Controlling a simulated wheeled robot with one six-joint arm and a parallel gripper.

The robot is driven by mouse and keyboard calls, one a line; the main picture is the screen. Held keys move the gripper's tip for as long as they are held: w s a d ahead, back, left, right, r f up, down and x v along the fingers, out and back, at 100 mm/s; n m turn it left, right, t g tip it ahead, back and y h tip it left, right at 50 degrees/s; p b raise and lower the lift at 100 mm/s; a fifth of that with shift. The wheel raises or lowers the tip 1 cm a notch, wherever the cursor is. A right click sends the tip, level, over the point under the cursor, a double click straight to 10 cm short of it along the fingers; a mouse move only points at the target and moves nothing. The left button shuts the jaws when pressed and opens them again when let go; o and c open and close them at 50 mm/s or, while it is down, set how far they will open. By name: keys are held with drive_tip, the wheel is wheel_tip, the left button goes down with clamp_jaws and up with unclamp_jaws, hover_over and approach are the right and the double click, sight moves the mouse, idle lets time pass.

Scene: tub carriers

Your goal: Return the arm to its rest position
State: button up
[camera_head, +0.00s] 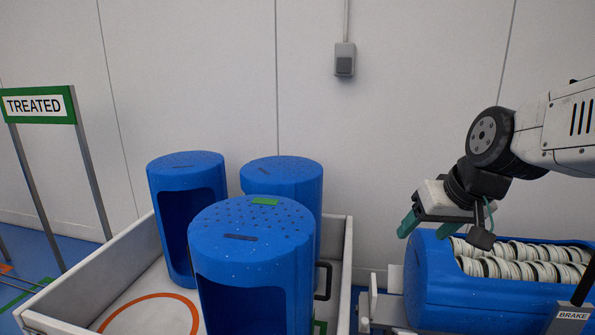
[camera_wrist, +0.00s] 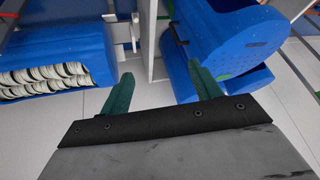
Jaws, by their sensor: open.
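My gripper (camera_head: 420,222) is at the right of the head view, on my arm reaching in from the right edge. Its two green fingers are apart with nothing between them. It hangs above and left of a blue tub (camera_head: 450,295) lying on its side, filled with rows of white ringed pieces. In the wrist view my gripper (camera_wrist: 157,88) shows both fingers spread over empty space. The lying tub (camera_wrist: 90,40) is at the upper left there, and a standing blue tub (camera_wrist: 215,40) is at the upper right.
Three blue tubs stand in a white-walled carrier (camera_head: 345,270); the front one (camera_head: 250,240) has a green label. A TREATED sign (camera_head: 38,105) stands at the left. A BRAKE sign (camera_head: 573,315) is at the lower right. A grey box (camera_head: 345,60) is on the wall.

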drive_tip(key=s+d+f+g+h, duration=0.1)
drive_tip(key=s+d+g, duration=0.1)
drive_tip(key=s, duration=0.8)
drive_tip(key=s+d+f+g, duration=0.1)
drive_tip(key=s+f+g, duration=0.1)
drive_tip(key=s, duration=0.8)
drive_tip(key=shift+s+d+f+m+h, duration=0.2)
drive_tip(key=shift+d+f+m+h, duration=0.05)
drive_tip(key=shift+d+m+h, duration=0.15)
